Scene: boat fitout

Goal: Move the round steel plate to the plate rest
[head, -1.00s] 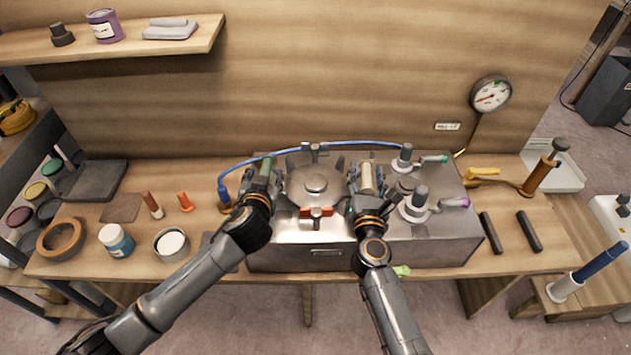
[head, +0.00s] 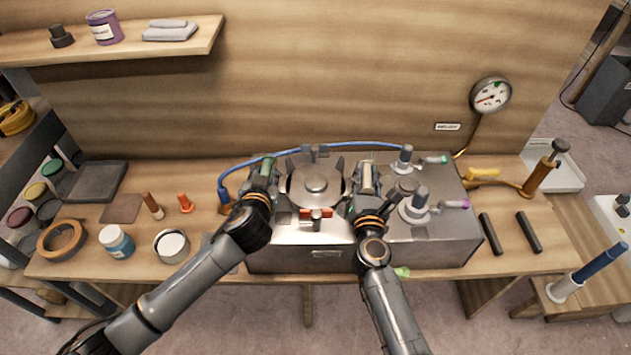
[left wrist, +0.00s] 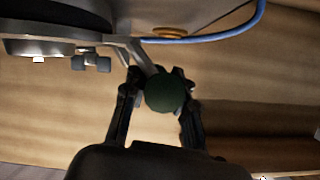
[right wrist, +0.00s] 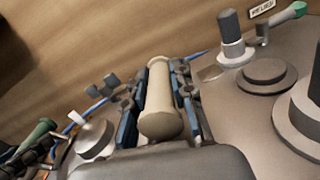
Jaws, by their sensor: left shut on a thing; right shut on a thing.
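The round steel plate (head: 316,198) is over the middle of the steel box, with a raised hub at its centre. My left gripper (head: 264,172) is shut on the green handle at its left side; the handle's round end (left wrist: 165,93) shows between the fingers in the left wrist view. My right gripper (head: 367,178) is shut on the beige handle at its right side, which fills the jaws in the right wrist view (right wrist: 160,105). I cannot tell whether the plate touches the box. I cannot clearly pick out the plate rest.
The steel box (head: 325,255) also carries valves (head: 418,203) on its right. A blue hose (head: 300,148) arches behind the plate. A dark flat tray (head: 97,181), tape roll (head: 62,239) and jars are at left. A gauge (head: 490,95) and brass pump (head: 548,170) are at right.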

